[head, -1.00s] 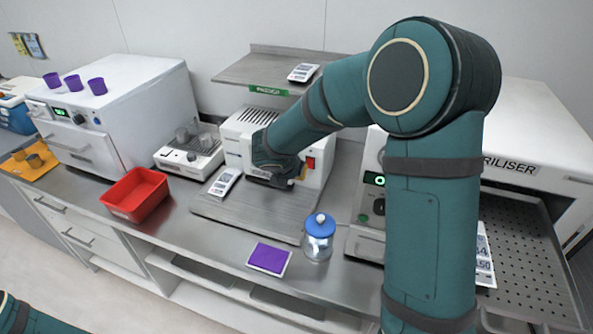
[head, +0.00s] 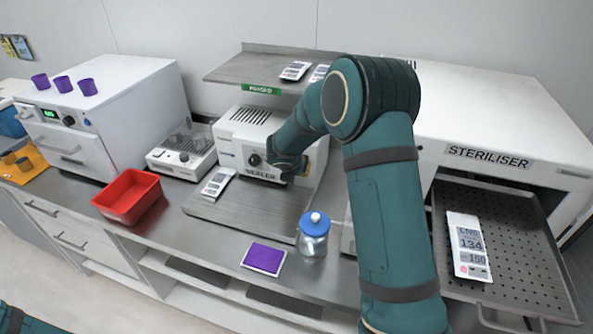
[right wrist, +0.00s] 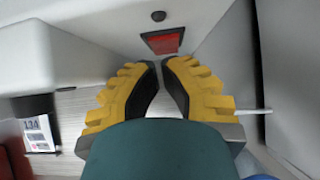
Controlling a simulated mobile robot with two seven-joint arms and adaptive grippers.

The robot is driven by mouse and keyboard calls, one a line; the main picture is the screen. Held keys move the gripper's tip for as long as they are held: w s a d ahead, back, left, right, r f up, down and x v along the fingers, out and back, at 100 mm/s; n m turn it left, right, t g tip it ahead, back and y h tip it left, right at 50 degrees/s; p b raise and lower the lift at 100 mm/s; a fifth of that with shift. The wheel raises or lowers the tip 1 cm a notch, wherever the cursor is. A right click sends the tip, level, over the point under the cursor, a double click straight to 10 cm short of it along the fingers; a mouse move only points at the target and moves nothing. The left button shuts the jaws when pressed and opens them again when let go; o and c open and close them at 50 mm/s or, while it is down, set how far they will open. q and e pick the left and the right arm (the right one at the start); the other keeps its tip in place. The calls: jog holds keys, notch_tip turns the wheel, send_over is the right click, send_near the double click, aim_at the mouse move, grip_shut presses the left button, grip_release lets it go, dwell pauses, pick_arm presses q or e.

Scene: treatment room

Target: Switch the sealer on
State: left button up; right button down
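The sealer (head: 228,148) is a white box with a black knob (head: 254,160) and the label "SEALER" on its front. My right gripper (head: 292,178) is at the right part of that front and hides the switch in the head view. In the right wrist view a red rocker switch (right wrist: 163,41) in a dark frame lies just beyond my fingertips (right wrist: 161,64). The yellow fingers with black pads come together at their tips, with nothing between them. The tips look apart from the switch; I cannot tell its on or off position. My left gripper is out of view.
A metal shelf (head: 232,68) overhangs the sealer. A red bin (head: 128,196) is left.

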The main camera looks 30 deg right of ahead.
jog(key=shift+d, duration=0.1)
jog(key=shift+w+d+f, duration=0.15)
jog(key=shift+w+f, duration=0.05)
jog(key=shift+w, duration=0.05)
jog(key=shift+f+b, duration=0.15)
jog(key=shift+b, duration=0.35)
jog(key=shift+r, duration=0.3)
jog(key=shift+r+p, duration=0.7)
jog(key=shift+p, duration=0.2)
